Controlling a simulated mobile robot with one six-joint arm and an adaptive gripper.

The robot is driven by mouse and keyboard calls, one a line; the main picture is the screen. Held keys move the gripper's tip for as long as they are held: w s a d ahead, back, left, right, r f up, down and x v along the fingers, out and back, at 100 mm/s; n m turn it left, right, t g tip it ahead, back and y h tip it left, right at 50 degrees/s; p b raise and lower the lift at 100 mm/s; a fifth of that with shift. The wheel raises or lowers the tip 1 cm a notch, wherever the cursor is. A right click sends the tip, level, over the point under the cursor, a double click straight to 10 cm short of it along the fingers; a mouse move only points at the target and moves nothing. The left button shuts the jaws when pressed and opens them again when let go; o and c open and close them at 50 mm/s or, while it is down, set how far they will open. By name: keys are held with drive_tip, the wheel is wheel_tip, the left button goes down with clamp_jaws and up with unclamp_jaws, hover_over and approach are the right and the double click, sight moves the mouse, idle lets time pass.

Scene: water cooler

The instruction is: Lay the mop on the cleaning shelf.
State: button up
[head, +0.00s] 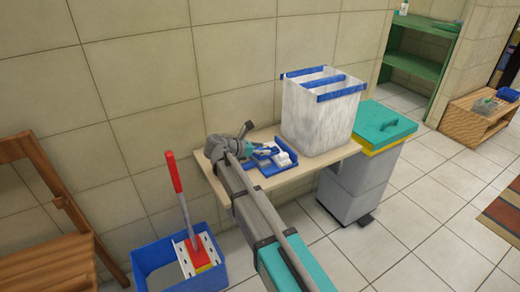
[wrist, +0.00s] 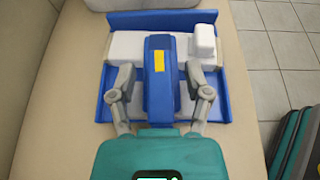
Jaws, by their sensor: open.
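A mop-like tool with a red handle (head: 174,172) stands tilted in a blue tub (head: 218,276) at the lower left of the head view. Its red and white lower end is inside the tub. A green shelf unit (head: 414,66) stands in a recess at the far upper right; I cannot tell for sure whether it is the cleaning shelf. My gripper (wrist: 163,82) is open over a blue tray on a wooden ledge. Its fingers are on either side of a blue block (wrist: 160,95) with a yellow patch; contact is unclear. The mop is not in the wrist view.
The blue tray (wrist: 222,88) holds white pieces and rests on the wooden ledge (head: 338,153). A tall white bin (head: 318,115) stands beside it. A grey bin with a teal lid (head: 385,122) is to the right. A wooden chair (head: 45,265) is far left. Tiled floor (head: 420,215) is open at right.

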drive_tip(key=shift+r, duration=0.1)
drive_tip(key=shift+r, duration=0.15)
drive_tip(key=shift+s+a+r+p, duration=0.1)
drive_tip(key=shift+s+a+p, duration=0.1)
drive_tip(key=shift+a+p, duration=0.15)
drive_tip(key=p+v, duration=0.4)
drive_tip(key=v, duration=0.7)
idle(0.4)
